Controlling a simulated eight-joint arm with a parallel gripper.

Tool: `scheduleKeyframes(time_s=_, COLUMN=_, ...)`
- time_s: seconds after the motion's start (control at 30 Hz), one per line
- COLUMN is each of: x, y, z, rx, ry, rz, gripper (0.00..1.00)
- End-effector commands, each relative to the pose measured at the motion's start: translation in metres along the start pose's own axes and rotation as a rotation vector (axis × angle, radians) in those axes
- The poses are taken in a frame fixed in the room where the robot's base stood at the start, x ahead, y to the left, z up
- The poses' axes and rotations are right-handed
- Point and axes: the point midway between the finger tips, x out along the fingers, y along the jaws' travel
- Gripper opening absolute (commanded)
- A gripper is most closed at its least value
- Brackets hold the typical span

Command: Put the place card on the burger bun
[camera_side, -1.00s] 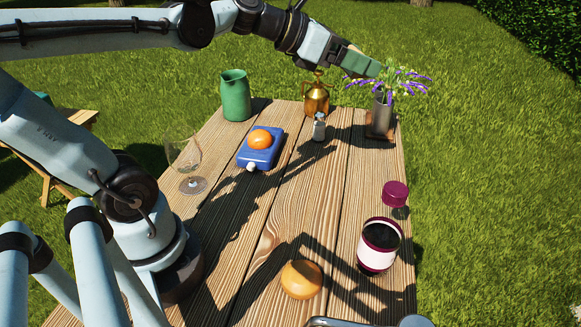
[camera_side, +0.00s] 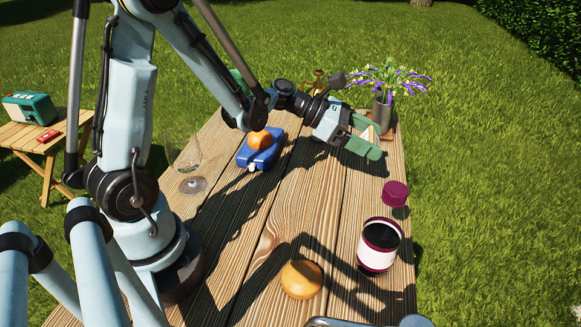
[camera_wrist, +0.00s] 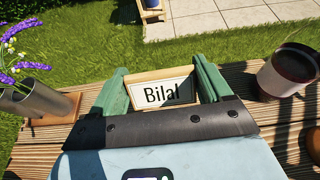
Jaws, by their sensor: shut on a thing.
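The place card (camera_wrist: 164,92) is a white plate reading "Bilal" in a pale wooden frame. It stands between the green fingers of my gripper (camera_wrist: 160,88) in the wrist view, and the gripper is shut on it. In the side view my gripper (camera_side: 368,138) is in the air over the far right of the table, with a bit of the card (camera_side: 369,132) showing between the fingers. A golden-brown round bun (camera_side: 301,279) lies on the table at the near middle, well apart from the gripper. Another, more orange round thing (camera_side: 260,140) sits on a blue object.
A maroon-and-white jar (camera_side: 379,246) and a maroon lid-like piece (camera_side: 395,193) stand along the right edge. A flower vase (camera_side: 382,112) stands behind the gripper. A wine glass (camera_side: 190,168) is at left, beside the blue object (camera_side: 257,158). The middle planks are clear.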

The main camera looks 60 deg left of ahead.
Motion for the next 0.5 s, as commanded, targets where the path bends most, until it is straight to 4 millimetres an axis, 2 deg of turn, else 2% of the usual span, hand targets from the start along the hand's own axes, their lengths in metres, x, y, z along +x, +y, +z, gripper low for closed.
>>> scheduleKeyframes(time_s=0.13, x=0.0026, y=-0.0022, z=-0.0072, rx=0.008, ry=-0.004, rz=-0.016, gripper=0.44)
scheduleKeyframes(time_s=0.5, x=0.0026, y=-0.0010, z=-0.0090, rx=0.009, ry=-0.004, rz=-0.017, gripper=0.44)
